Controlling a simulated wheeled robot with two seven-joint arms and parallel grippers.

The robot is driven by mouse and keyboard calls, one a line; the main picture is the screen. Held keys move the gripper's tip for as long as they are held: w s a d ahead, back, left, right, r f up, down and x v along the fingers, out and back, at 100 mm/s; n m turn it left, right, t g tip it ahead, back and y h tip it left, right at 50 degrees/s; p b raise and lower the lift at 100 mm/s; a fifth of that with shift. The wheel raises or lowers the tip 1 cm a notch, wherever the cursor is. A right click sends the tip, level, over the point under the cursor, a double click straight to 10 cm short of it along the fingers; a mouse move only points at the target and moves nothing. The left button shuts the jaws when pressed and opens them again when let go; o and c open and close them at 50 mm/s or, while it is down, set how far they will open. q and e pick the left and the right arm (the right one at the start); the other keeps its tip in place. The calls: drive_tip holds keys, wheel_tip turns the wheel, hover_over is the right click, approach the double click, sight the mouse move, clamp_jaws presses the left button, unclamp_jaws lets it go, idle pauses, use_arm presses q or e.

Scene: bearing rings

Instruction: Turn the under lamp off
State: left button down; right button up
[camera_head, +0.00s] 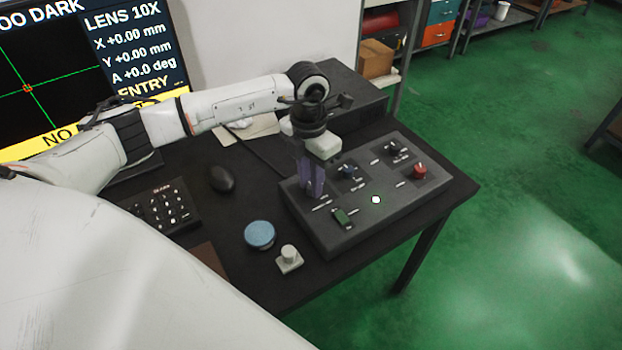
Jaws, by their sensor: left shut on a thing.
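A dark control box (345,238) lies on the black table. My left gripper (313,190) points down at the left part of the box, left of the blue knob. Its fingers are shut on a control there, which they hide. My right gripper is not in view.
A screen (60,70) at the left reads "LENS 10X" and, partly cut off, "OO DARK". Green floor is clear at right.

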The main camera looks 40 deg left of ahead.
sight(309, 185)
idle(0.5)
use_arm(q)
drive_tip(key=c, duration=1.5)
unclamp_jaws()
drive_tip(key=shift+c, duration=0.2)
wheel_tip(309, 185, up, 10)
drive_tip(key=shift+a+r+b, duration=0.15)
drive_tip(key=shift+a+b, duration=0.05)
drive_tip(key=shift+b, duration=0.1)
